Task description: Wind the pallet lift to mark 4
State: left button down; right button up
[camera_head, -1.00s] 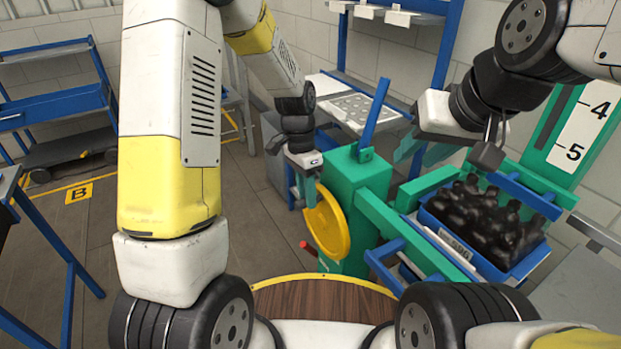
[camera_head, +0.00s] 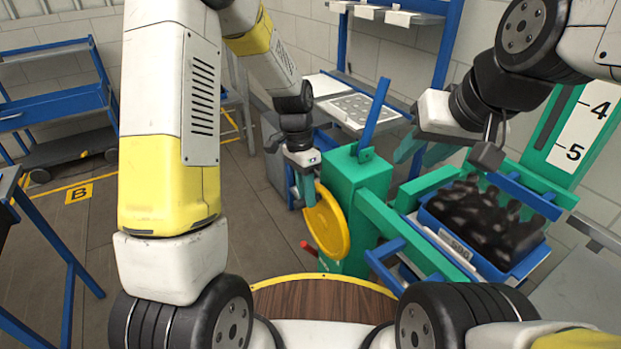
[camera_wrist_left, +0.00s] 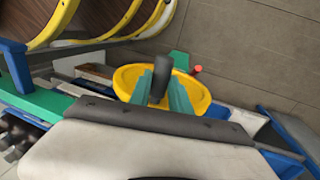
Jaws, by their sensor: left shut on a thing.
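The yellow hand wheel (camera_head: 328,222) of the green pallet lift (camera_head: 368,190) stands left of the load. My left gripper (camera_head: 306,196) is at the wheel's upper left. In the left wrist view, its teal fingers (camera_wrist_left: 160,92) are shut on the black knob (camera_wrist_left: 161,72) of the yellow wheel (camera_wrist_left: 130,78). My right gripper (camera_head: 423,152) hangs beside the lift with its teal fingers apart and empty. The blue crate (camera_head: 452,246) holds dark bottles (camera_head: 490,215), which look smeared. The white scale (camera_head: 584,128) shows marks 4 and 5; I cannot make out a pointer.
A blue lever (camera_head: 374,112) rises from the lift's top. A grey bench with a white tray (camera_head: 352,108) stands behind. A blue trolley (camera_head: 60,110) and floor marking B (camera_head: 78,193) are at left. A round wooden top (camera_head: 325,300) is in front.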

pick_arm(q)
jog(key=w+a+f+g+h, duration=0.2)
jog(key=w+a+g+h, duration=0.1)
jog(key=w+g, duration=0.1)
jog(key=shift+w+a+f, duration=0.3)
jog(key=shift+w+a, duration=0.1)
jog(key=shift+w, duration=0.4)
pick_arm(e)
jog(key=shift+c, duration=0.3)
